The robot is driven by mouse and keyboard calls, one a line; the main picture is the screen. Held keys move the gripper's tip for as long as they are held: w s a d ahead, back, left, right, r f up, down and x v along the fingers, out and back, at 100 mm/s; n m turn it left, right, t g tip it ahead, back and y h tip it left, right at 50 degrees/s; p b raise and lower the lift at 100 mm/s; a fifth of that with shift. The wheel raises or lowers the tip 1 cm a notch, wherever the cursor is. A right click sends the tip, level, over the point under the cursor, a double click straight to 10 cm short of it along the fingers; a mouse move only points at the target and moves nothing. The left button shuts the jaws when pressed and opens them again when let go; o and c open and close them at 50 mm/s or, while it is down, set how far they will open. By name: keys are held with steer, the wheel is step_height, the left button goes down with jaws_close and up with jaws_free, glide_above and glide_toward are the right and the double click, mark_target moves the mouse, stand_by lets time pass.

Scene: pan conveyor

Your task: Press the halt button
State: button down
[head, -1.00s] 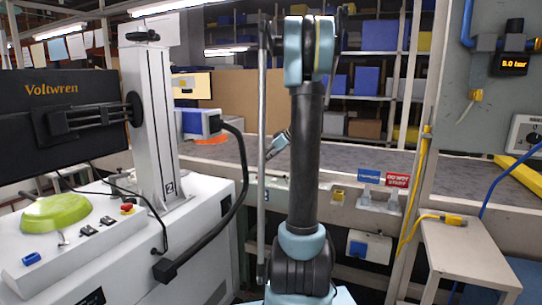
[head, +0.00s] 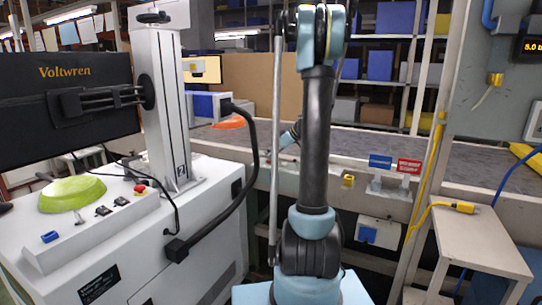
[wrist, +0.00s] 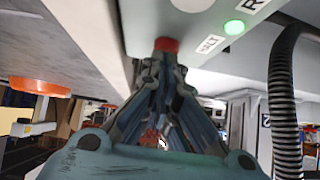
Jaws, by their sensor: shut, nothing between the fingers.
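In the wrist view a red button (wrist: 166,45) sits on a pale panel (wrist: 200,22) at the top. A lit green button (wrist: 234,27) is to the right on the same panel. In the head view my arm hides most of the gripper and this panel.
An orange bowl (wrist: 40,87) is left of my gripper, over the grey conveyor surface (wrist: 60,40). A black ribbed hose (wrist: 283,95) hangs at the right. In the head view the white console (head: 110,240) carries another red button (head: 140,189).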

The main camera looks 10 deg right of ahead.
steer(key=shift+f, duration=0.65)
steer(key=shift+s+f, duration=0.2)
steer(key=shift+f, duration=0.05)
steer(key=shift+w+r, duration=0.25)
steer(key=shift+r, duration=0.35)
steer(key=r, duration=0.3)
steer(key=shift+s+d+r, duration=0.15)
steer(key=shift+s, duration=0.1)
steer(key=v, duration=0.9)
steer(key=shift+d+r, duration=0.15)
steer(key=shift+d, duration=0.15)
steer(key=shift+s, duration=0.15)
